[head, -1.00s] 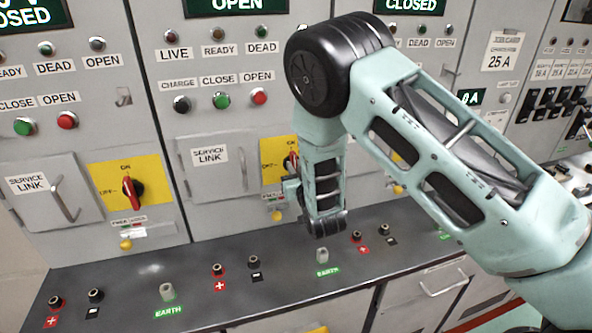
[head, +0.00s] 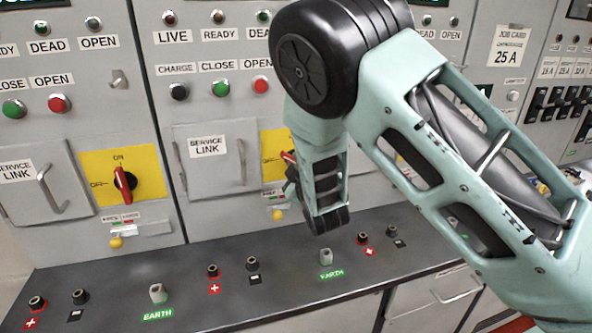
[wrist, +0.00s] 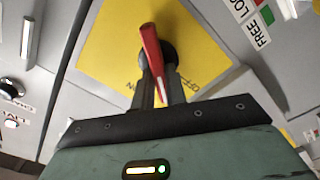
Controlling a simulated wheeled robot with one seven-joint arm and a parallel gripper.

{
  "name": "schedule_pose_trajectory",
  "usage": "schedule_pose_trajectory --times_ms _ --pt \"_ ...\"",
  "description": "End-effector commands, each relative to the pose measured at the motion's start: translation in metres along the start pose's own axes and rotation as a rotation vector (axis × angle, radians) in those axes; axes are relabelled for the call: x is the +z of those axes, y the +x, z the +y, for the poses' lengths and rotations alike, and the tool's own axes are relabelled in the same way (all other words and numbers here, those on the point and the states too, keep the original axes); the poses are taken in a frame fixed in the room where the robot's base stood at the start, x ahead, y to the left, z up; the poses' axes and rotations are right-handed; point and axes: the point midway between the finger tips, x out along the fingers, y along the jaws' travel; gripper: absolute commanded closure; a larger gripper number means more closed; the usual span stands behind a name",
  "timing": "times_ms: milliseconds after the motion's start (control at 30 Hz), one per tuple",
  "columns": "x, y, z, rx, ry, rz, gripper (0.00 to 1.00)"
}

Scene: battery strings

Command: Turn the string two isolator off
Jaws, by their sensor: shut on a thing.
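The isolator in the middle panel has a red handle (head: 288,157) on a yellow plate (head: 272,150). My arm hides the right part of this plate in the head view. The wrist view shows the red handle (wrist: 152,55) on its dark hub, in front of the yellow plate (wrist: 105,45). My gripper (wrist: 161,82) is shut on the handle, with a dark finger on each side of its lower part. The ON and OFF marks are partly hidden by the fingers. In the head view the handle leans up to the left.
The left panel has a like isolator (head: 124,184), its red handle near upright. Below the panels runs a dark ledge (head: 120,285) with sockets and earth posts (head: 157,293). A service link door (head: 215,165) with a handle is left of my gripper.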

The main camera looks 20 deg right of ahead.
Motion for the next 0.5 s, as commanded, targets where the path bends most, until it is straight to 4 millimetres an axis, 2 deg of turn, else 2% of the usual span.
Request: schedule_pose_trajectory --times_ms 500 --pt "0.0008 -0.0005 -0.0058 -0.002 -0.454 0.001 1.0"
